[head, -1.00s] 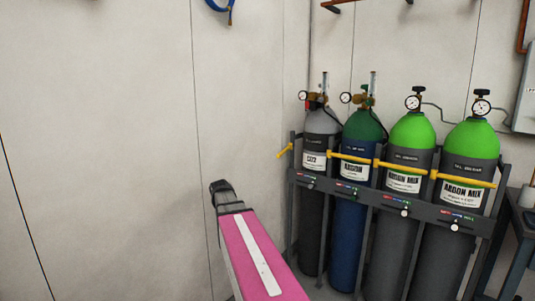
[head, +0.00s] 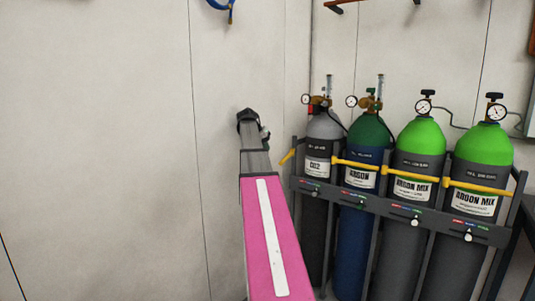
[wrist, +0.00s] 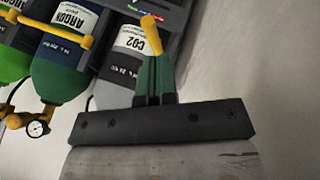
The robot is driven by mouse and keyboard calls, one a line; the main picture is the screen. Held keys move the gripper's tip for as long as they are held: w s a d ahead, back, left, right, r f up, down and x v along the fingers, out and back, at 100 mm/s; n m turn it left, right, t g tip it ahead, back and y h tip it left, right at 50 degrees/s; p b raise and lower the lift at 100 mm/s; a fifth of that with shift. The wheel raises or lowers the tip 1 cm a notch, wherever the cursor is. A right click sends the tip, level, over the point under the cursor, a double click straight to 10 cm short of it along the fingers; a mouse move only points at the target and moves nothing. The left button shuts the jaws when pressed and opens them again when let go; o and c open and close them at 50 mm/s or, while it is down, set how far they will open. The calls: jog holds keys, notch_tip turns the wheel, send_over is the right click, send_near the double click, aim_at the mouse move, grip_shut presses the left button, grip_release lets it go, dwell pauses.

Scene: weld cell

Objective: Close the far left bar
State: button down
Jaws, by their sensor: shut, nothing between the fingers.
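The far left bar (head: 288,157) is a short yellow bar at the left end of the cylinder rack. It sticks out to the left, away from the front of the grey CO2 cylinder (head: 318,150), which has no bar across it. In the wrist view the yellow bar (wrist: 151,25) shows just past the tips of my gripper (wrist: 154,62). Its green fingers are together with nothing between them. They look very close to the bar; I cannot tell if they touch it. In the head view my arm's dark end is left of the bar, and the fingers are not clear.
The dark rack (head: 400,205) holds the CO2 cylinder, a blue and green argon cylinder (head: 368,135) and two green-topped argon mix cylinders. Yellow bars (head: 478,186) cross in front of these other three. Gauges (head: 424,106) stick up on top. A bare wall (head: 100,110) is behind and left.

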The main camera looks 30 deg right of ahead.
jog(key=x, duration=0.8)
jog(key=shift+d+f, duration=0.15)
jog(key=shift+f, duration=0.2)
jog(key=s+d+n+t+y, duration=0.1)
jog(key=s+d+n, duration=0.4)
jog(key=d, duration=0.7)
jog(key=s+d+n+t+y, duration=0.1)
jog(key=s+d+n+t, duration=0.3)
jog(key=d, duration=0.8)
jog(key=shift+s+n+y, duration=0.4)
jog(key=shift+s+n, duration=0.3)
jog(key=shift+r, duration=0.15)
